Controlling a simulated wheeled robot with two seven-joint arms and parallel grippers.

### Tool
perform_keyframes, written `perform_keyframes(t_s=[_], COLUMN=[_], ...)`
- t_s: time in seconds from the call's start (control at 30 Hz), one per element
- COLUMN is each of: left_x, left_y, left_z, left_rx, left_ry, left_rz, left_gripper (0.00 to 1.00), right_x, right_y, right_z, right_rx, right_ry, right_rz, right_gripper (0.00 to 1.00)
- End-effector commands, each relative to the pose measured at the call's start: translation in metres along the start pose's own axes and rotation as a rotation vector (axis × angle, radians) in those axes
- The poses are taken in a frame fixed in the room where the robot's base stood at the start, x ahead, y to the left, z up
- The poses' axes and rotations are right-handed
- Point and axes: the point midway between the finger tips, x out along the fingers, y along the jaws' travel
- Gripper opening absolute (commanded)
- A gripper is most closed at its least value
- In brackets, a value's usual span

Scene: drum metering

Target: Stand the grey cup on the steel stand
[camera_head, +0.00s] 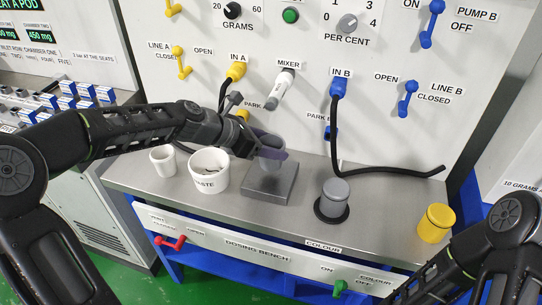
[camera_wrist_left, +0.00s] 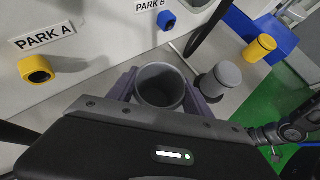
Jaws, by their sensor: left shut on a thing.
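My left gripper (camera_head: 268,150) is shut on the grey cup (camera_head: 271,157), with a finger on either side of it. The cup is upright, directly over the steel stand (camera_head: 270,187), a square block on the bench. Its base is close to the stand's top; I cannot tell whether they touch. In the left wrist view the cup's open mouth (camera_wrist_left: 160,85) shows between the fingers (camera_wrist_left: 160,95) and looks empty. The stand is hidden there. My right arm shows at the lower right in the head view, its gripper out of frame.
A white waste tub (camera_head: 209,172) and a small white cup (camera_head: 163,161) stand left of the stand. A lidded grey pot (camera_head: 334,198) and a yellow pot (camera_head: 435,223) stand to the right. A black hose (camera_head: 375,173) hangs from IN B onto the bench.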

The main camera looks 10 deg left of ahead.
Motion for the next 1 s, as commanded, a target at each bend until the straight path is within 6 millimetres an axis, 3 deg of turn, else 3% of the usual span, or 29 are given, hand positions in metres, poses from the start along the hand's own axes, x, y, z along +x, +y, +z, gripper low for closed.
perform_keyframes(t_s=[0.17,0.43,0.83,0.87,1.0], left_x=[0.002,0.022,0.025,0.024,0.024], left_y=[0.000,-0.001,0.000,0.000,0.000], left_z=[-0.003,-0.029,-0.032,-0.032,-0.032], left_rx=[-0.001,-0.002,0.000,0.001,0.000], left_ry=[0.000,-0.001,0.000,0.000,0.000], left_rz=[-0.001,-0.002,0.000,0.000,0.000], left_gripper=[0.11,0.11,0.11,0.61,0.72], right_x=[0.000,0.002,0.003,0.003,0.003], right_y=[0.000,0.001,0.001,0.001,0.001], right_z=[0.000,0.000,0.000,0.000,0.000], right_rx=[0.000,0.000,0.000,0.000,0.000], right_ry=[0.000,0.000,0.000,0.000,0.000], right_rz=[0.000,0.000,0.000,0.000,0.000], right_gripper=[0.36,0.36,0.36,0.36,0.36])
